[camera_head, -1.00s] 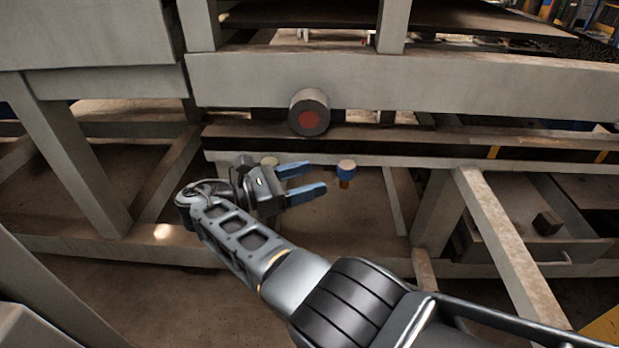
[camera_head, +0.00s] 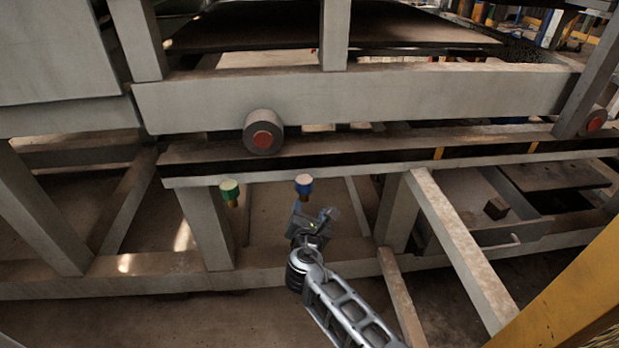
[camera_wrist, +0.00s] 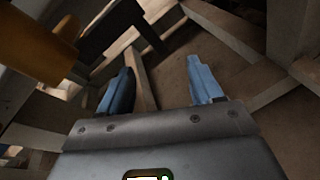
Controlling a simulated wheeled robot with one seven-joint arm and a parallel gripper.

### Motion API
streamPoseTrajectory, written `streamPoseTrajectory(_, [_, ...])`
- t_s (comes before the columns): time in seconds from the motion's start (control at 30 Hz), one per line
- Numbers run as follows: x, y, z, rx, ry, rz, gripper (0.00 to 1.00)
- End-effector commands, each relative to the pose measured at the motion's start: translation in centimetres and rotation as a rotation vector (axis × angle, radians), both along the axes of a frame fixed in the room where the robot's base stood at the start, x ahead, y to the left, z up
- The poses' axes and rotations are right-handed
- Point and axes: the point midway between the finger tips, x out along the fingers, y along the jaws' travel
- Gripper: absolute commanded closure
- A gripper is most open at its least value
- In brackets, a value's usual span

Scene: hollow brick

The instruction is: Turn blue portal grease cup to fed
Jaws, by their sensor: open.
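The blue grease cup (camera_head: 304,182) hangs under the long rail in the head view, with a blue cap, a pale top and a brass part below. My gripper (camera_head: 313,214) is just below and slightly right of it in that picture, overlapping the brass part's lower end. Whether they touch, I cannot tell. In the wrist view my gripper (camera_wrist: 159,66) has its two blue fingers apart, with nothing visible between them. A blurred brass-coloured cylinder (camera_wrist: 38,42) is close at the upper left there; I cannot tell whether it belongs to the blue cup.
A similar green cup (camera_head: 229,187) hangs to the left under the same rail (camera_head: 400,164). A wheel with a red hub (camera_head: 263,135) stands on the rail above. Slanted frame beams (camera_head: 462,240) and a yellow post (camera_head: 565,290) are at the right. Open space lies under the rail.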

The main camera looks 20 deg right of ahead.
Motion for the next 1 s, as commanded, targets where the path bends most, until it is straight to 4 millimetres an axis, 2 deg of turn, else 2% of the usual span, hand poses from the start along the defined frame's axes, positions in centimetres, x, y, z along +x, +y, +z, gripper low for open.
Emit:
streamPoseTrajectory(0.03, [-1.1, -0.6, 0.3, 0.029, -0.026, 0.052, 0.35])
streamPoseTrajectory(0.13, [-2.9, -0.7, 1.2, 0.081, -0.088, 0.170, 0.35])
streamPoseTrajectory(0.43, [-8.6, 0.2, 5.0, 0.162, -0.233, 0.432, 0.35])
streamPoseTrajectory(0.53, [-7.9, -0.3, 7.7, 0.047, -0.255, 0.526, 0.35])
streamPoseTrajectory(0.73, [-8.8, -1.1, 11.5, -0.186, -0.270, 0.725, 0.35])
streamPoseTrajectory(0.87, [-9.9, -1.4, 12.9, -0.327, -0.259, 0.848, 0.35])
streamPoseTrajectory(1.0, [-10.7, -1.5, 13.2, -0.410, -0.244, 0.926, 0.35])
